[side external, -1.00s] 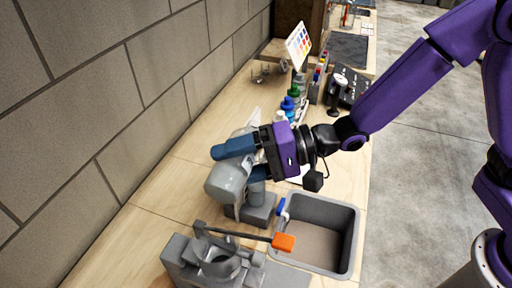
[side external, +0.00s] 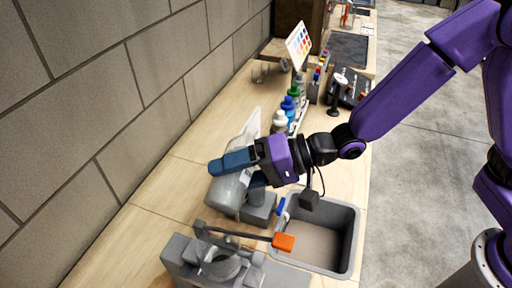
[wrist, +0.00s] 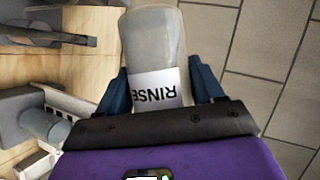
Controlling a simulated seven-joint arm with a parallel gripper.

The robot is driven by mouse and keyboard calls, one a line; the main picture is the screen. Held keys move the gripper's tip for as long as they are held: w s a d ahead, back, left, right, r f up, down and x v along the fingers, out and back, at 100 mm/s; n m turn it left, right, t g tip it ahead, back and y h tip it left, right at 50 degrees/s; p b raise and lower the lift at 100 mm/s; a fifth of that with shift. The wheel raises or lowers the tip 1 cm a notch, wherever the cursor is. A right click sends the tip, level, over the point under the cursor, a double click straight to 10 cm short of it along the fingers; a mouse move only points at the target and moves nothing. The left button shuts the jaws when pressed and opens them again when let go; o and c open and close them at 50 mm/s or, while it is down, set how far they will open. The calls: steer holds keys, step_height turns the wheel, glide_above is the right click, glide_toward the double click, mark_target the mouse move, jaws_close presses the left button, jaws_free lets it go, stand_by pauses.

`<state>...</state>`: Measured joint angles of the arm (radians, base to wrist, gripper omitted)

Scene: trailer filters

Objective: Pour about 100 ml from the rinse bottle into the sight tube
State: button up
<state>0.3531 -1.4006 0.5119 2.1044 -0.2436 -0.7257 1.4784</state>
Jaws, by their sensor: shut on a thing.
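The bottle is held tilted over the bench, close to a grey block with a short grey upright (side external: 258,208). This upright may be the sight tube, but I cannot tell for sure; the bottle and gripper partly hide it. No liquid stream or level is readable.
A grey basin (side external: 345,250) lies to the right of the block. A grey fixture with a ring and an orange-ended lever (side external: 284,242) stands in front. Small coloured bottles (side external: 289,105) and a colour chart (side external: 299,45) are behind. The block wall (side external: 110,110) bounds the left.

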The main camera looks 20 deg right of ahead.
mark_target(233, 150)
steer(key=shift+w+d+r+n+h, duration=0.1)
steer(key=shift+w+r+n+h, duration=0.05)
steer(key=shift+r+n+h, duration=0.2)
steer(key=shift+w+d+f+n+t+h, duration=0.15)
steer(key=shift+f+n+t+h, duration=0.1)
steer(key=shift+f+n, duration=0.15)
steer(key=shift+w+d+f+n+t+h, duration=0.1)
steer(key=shift+f+n+t+h, duration=0.15)
steer(key=shift+f, duration=0.15)
steer(key=shift+w+d+r+n+t+h, duration=0.15)
steer(key=shift+w+d+n+t+h, duration=0.2)
steer(key=shift+n, duration=0.25)
steer(key=shift+n+t+h, duration=0.25)
steer(key=shift+n+h, duration=0.25)
step_height(233, 150, up, 5)
steer(key=shift+w+f+b, duration=0.1)
steer(key=shift+b, duration=0.2)
steer(key=shift+s+a+f+n+t+h+b, duration=0.1)
steer(key=shift+s+f+n+t+h+b, duration=0.1)
steer(key=shift+f+n+t+h, duration=0.25)
steer(key=shift+s+a+f+n+t+h+b, duration=0.15)
steer(key=shift+f+n+t+h, duration=0.15)
steer(key=shift+f+n, duration=0.25)
steer(key=shift+f+n+t+h, duration=0.35)
steer(key=shift+n+t+h, duration=0.5)
steer(key=shift+n, duration=0.15)
steer(key=shift+r, duration=2.5)
